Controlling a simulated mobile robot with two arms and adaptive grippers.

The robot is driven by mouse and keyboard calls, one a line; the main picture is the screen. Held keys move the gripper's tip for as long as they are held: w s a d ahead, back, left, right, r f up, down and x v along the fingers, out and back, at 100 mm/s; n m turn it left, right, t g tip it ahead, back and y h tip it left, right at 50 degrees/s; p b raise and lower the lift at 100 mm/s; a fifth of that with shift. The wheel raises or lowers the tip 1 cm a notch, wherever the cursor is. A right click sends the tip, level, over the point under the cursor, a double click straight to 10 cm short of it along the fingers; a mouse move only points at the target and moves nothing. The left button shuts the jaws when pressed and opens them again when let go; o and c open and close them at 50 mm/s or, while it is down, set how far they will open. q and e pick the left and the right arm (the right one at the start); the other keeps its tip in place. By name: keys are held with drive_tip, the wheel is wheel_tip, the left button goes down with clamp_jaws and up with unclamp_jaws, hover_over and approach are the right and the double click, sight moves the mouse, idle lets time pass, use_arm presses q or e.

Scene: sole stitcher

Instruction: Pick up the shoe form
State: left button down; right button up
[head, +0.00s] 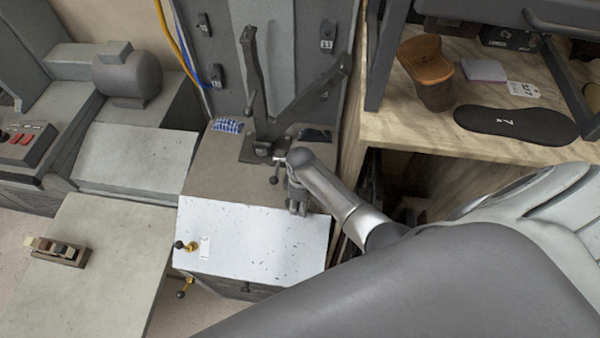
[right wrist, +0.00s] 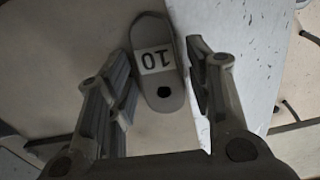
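A grey oblong piece (right wrist: 158,62) with a white label reading 10 and a dark round hole shows between the fingers of my right gripper (right wrist: 160,80) in the right wrist view. The fingers are open, one on each side, with a gap to the piece. In the head view my right gripper (head: 297,205) is low over the grey machine table by the white speckled top, and I cannot make out the piece there. I cannot tell which one is the shoe form. My left gripper is out of view.
A dark upright with a lever (head: 255,90) rises just behind the right gripper. The white speckled top (head: 250,240) is mostly clear. A black sole (head: 515,124) lies on the wooden shelf (head: 410,122). A small wooden-and-metal tool (head: 57,251) lies on the left table.

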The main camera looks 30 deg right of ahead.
clamp_jaws()
drive_tip(key=shift+r, duration=0.15)
drive_tip(key=shift+w+r, duration=0.1)
drive_tip(key=shift+r, duration=0.35)
wheel_tip(320, 180, up, 2)
drive_tip(key=shift+r, duration=0.1)
drive_tip(key=s+a+r+b, duration=0.2)
drive_tip(key=s+a+r, duration=0.7)
drive_tip(key=a, duration=0.1)
drive_tip(key=shift+s+r, duration=0.35)
